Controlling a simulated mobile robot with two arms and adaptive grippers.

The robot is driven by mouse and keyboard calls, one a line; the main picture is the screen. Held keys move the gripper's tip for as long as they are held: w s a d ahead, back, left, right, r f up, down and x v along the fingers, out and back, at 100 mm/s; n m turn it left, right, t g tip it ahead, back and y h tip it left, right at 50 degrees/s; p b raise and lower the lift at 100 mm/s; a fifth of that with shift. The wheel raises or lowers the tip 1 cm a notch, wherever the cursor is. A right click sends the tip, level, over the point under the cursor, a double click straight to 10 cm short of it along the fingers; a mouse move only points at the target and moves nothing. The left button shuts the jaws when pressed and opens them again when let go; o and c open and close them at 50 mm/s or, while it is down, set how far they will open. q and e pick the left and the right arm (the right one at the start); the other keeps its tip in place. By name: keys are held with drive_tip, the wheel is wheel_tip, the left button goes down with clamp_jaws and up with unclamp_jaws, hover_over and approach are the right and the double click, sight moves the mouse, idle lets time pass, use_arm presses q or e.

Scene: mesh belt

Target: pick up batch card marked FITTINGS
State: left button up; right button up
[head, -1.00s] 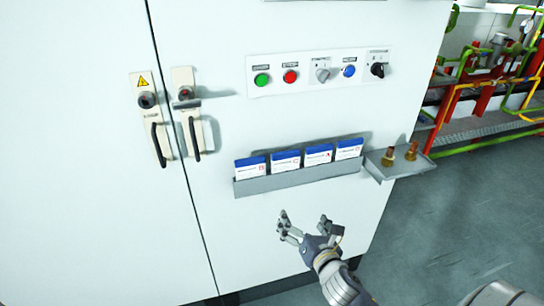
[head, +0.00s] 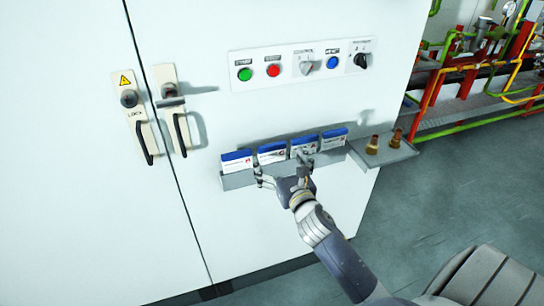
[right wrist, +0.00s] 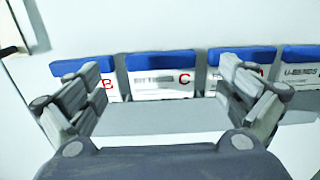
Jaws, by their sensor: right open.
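Several white batch cards with blue tops stand in a row in a grey rack (head: 236,181) on the cabinet front. In the right wrist view a card with a red C (right wrist: 160,76) is in the middle; its blurred black word looks like FITTINGS. The same card is second from the left in the head view (head: 271,152). My right gripper (head: 281,167) is open and empty in front of it, and in the wrist view its fingers (right wrist: 161,72) stand to either side of the card. They partly cover the neighbouring cards. My left gripper is out of view.
A card marked B (right wrist: 108,86) is to the left, and a card with unclear lettering (right wrist: 300,72) is at the far right. A small shelf (head: 400,152) with two brass fittings juts out right of the rack. Buttons and switches (head: 302,63) are above.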

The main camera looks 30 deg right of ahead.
sight(273, 149)
drive_tip(key=x, duration=0.3)
drive_tip(key=shift+w+f, duration=0.1)
drive_tip(key=shift+w, duration=0.1)
drive_tip(key=c, duration=1.1)
drive_tip(key=shift+c, duration=0.2)
